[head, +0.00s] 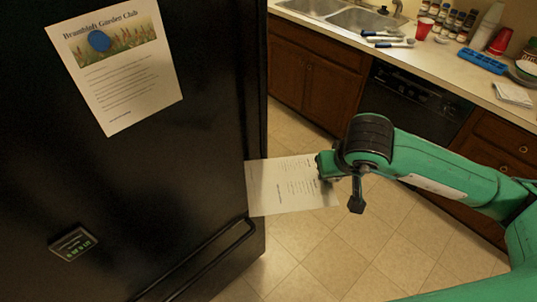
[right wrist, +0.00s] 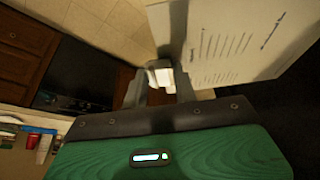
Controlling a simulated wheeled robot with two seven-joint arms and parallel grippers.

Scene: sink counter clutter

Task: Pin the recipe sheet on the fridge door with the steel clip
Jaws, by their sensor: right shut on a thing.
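The recipe sheet (head: 283,187), white with printed lines, is in the air by the fridge door's right edge in the head view. It also shows large at upper right in the right wrist view (right wrist: 235,45). My right gripper (head: 325,168) is at the sheet's right end. In the right wrist view its fingers (right wrist: 160,85) are shut on a small bright block that looks like the steel clip (right wrist: 159,75), with the sheet beside it. How clip and sheet join is hard to see. The black fridge door (head: 185,190) is at left. My left gripper is out of view.
A garden club flyer (head: 125,85) hangs under a blue round magnet (head: 99,41) on the door. A small dark display device (head: 72,244) is lower left. The door handle (head: 205,262) sticks out below. A cluttered sink counter (head: 440,62) stands behind; bare door lies between.

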